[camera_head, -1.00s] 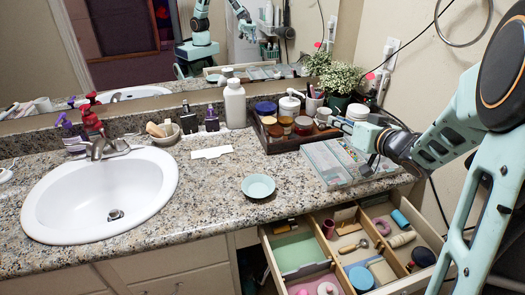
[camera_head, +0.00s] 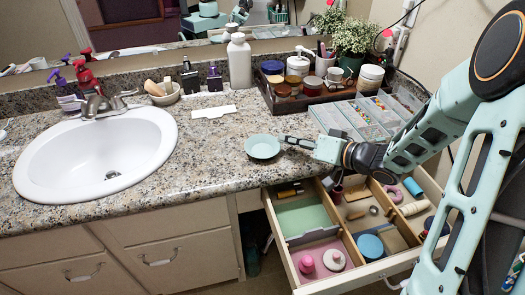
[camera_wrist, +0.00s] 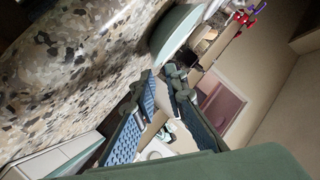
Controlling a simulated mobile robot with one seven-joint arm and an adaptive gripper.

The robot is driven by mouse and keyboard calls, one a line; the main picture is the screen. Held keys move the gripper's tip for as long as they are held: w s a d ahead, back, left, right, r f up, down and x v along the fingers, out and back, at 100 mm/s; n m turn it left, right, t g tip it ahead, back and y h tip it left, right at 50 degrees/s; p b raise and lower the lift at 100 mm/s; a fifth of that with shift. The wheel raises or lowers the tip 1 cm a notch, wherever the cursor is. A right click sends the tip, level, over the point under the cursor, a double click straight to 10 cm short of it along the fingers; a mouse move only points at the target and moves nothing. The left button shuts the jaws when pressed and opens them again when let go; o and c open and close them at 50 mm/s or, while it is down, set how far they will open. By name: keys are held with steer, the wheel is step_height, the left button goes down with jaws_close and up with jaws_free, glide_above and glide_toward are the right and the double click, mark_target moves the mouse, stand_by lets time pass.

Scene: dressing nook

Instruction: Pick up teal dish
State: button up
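The teal dish (camera_head: 262,147) is a small shallow round bowl, upright and empty on the granite counter right of the sink. My gripper (camera_head: 284,139) is just right of the dish, low over the counter, with its fingers pointing left at it. In the wrist view the dish (camera_wrist: 177,32) appears edge-on beyond the fingertips. The two padded fingers (camera_wrist: 160,78) are apart with nothing between them. The dish looks outside the fingers; whether a fingertip touches its rim is hard to tell.
A white sink (camera_head: 95,150) is at left. A dark tray (camera_head: 300,107) of jars and a clear-lidded organizer box (camera_head: 372,113) stand behind my arm. An open drawer (camera_head: 285,250) of small items sits below it. A white card (camera_head: 213,112) lies behind the dish.

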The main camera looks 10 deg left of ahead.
mark_target(262, 148)
steer(key=x, duration=0.2)
steer(key=b+x, duration=0.1)
steer(key=x, duration=0.1)
steer(key=shift+a+f+b, duration=0.15)
steer(key=shift+f+b, duration=0.15)
steer(key=shift+f, duration=0.1)
steer(key=shift+r, duration=0.1)
jaws_close()
